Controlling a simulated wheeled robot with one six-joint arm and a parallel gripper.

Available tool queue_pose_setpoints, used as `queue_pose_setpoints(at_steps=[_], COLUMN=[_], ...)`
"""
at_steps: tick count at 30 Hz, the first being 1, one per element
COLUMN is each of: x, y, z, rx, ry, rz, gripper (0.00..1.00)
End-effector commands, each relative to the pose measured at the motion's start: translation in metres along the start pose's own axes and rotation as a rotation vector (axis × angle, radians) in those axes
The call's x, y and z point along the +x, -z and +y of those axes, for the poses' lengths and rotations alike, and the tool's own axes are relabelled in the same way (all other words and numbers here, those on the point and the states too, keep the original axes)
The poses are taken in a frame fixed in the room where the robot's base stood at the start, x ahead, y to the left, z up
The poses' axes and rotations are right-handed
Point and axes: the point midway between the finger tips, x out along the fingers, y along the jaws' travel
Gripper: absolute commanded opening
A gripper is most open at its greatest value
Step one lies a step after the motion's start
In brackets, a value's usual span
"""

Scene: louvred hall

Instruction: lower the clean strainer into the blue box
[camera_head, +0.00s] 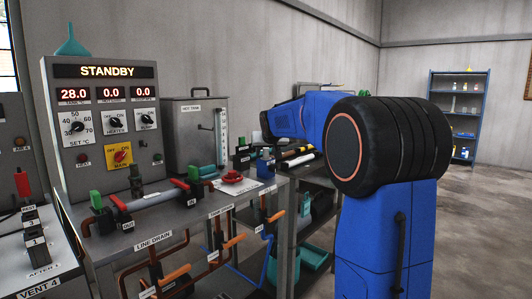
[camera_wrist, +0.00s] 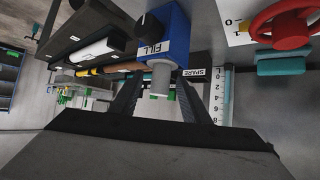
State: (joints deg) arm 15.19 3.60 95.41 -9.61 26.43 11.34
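In the wrist view, my gripper (camera_wrist: 164,78) has two dark fingers standing apart. A pale grey stepped cylinder (camera_wrist: 162,76) shows between them, with a gap visible on each side. I cannot tell for sure whether it is the clean strainer. The cylinder meets the lower edge of a blue box (camera_wrist: 180,22) labelled FILL with a black knob; whether it is in the box or in front of it is unclear. In the head view, a small blue box (camera_head: 265,168) stands on the bench beside the red handwheel. My gripper's fingers are not clear there.
Pipes and valves line the bench front. A blue shelf (camera_head: 457,110) stands far off across open floor.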

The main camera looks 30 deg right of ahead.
Motion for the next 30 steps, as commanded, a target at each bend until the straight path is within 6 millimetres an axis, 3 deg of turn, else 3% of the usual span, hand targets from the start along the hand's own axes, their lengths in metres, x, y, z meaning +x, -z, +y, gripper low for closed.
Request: queue_pose_setpoints(at_steps=[7,24,30], x=[-0.005,-0.053,-0.062], y=[0.003,0.028,0.032], z=[0.000,0.000,0.000], rx=[0.000,0.000,0.000], ry=[0.000,0.000,0.000], rz=[0.001,0.002,0.000], gripper=[0.42,0.42,0.42])
